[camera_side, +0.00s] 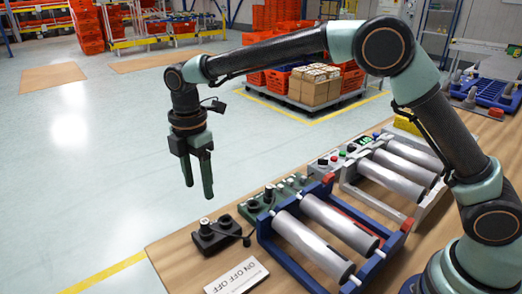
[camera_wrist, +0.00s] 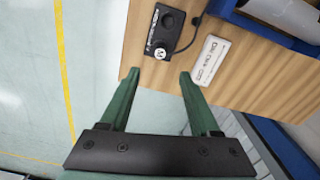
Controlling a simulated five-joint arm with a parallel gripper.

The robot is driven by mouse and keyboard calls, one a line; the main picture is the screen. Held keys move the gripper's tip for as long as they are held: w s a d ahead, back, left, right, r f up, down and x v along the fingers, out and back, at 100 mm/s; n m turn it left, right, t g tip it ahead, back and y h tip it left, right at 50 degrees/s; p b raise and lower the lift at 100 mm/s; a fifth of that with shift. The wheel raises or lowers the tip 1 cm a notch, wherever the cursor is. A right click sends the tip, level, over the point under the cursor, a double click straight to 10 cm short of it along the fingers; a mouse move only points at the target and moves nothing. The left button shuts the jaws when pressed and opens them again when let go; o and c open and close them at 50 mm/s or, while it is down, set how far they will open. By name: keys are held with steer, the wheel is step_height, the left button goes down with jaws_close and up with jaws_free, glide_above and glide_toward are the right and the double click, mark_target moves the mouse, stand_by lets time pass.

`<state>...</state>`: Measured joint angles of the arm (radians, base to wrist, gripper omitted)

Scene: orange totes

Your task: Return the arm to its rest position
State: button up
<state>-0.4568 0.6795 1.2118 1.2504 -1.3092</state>
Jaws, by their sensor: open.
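My gripper (camera_side: 198,172) hangs at the end of my outstretched arm in the side view, its green fingers pointing down. It is beyond the far left edge of the wooden table, over the floor, and holds nothing. In the wrist view my gripper (camera_wrist: 158,78) shows two green fingers spread apart with an empty gap. Past the fingertips lie the table (camera_wrist: 140,50), a black control box (camera_wrist: 165,28) with a light round knob, and a white label plate (camera_wrist: 209,60).
The table (camera_side: 180,262) carries the black control box (camera_side: 212,238), the label plate (camera_side: 238,277) and a blue-framed roller unit (camera_side: 325,225). More rollers (camera_side: 400,172) stand behind.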

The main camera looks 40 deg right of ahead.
steer(key=shift+r, duration=0.7)
steer(key=s+d+r+m+t, duration=0.3)
steer(key=s+d+r+m, duration=0.3)
steer(key=d+r+m, duration=0.55)
steer(key=s+d+f+m+t, duration=0.2)
steer(key=s+d+f+m, duration=0.2)
steer(key=s+d+m, duration=0.4)
steer(key=s+d, duration=0.3)
steer(key=shift+s+f+m+t, duration=0.15)
steer(key=shift+s+m+t, duration=0.15)
steer(key=shift+s+m, duration=0.05)
